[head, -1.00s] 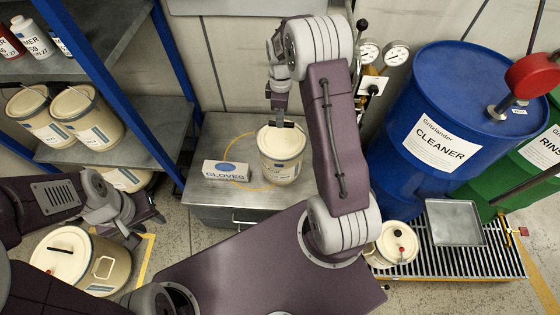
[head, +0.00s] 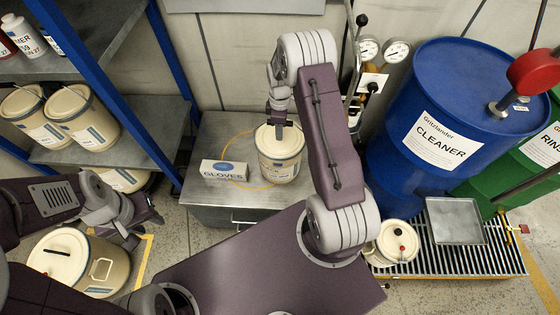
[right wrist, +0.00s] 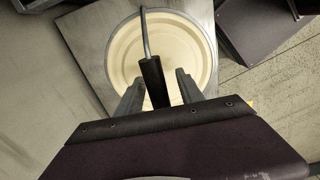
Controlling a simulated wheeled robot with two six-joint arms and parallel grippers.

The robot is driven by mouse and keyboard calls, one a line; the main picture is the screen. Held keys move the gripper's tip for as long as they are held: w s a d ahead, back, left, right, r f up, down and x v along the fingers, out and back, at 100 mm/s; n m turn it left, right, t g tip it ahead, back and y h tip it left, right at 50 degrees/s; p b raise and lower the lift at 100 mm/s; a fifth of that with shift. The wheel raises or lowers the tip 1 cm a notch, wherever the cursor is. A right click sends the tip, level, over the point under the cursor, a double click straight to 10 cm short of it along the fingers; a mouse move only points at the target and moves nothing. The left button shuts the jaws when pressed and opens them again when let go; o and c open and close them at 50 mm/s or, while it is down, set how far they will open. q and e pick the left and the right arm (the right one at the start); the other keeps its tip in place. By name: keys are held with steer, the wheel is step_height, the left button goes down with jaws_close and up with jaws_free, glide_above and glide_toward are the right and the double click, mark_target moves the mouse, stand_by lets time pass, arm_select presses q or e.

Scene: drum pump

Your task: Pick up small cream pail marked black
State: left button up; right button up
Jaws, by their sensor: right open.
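A small cream pail (head: 281,167) with a blue-marked label stands on the grey metal cabinet top; part of its label text is hard to read. Its cream lid (right wrist: 170,45) and its black handle grip (right wrist: 153,82) show in the right wrist view. My right gripper (head: 279,120) points down over the pail. In the right wrist view my right gripper (right wrist: 158,88) is open, with one finger on each side of the black grip, not closed on it. My left gripper (head: 143,226) is at the lower left, above and right of a large cream pail; its jaws are unclear.
A gloves box (head: 225,171) and a yellow cord lie beside the pail on the cabinet (head: 212,128). Shelves (head: 110,120) with cream pails stand left. A large pail (head: 75,262) stands on the floor. A blue drum (head: 425,120) and drain grate (head: 470,260) are right.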

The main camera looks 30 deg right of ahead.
steer(key=shift+f, duration=0.25)
stand_by(0.3)
jaws_close()
stand_by(1.2)
steer(key=shift+w+d+r, duration=0.1)
steer(key=shift+w+r, duration=0.05)
steer(key=shift+w, duration=0.05)
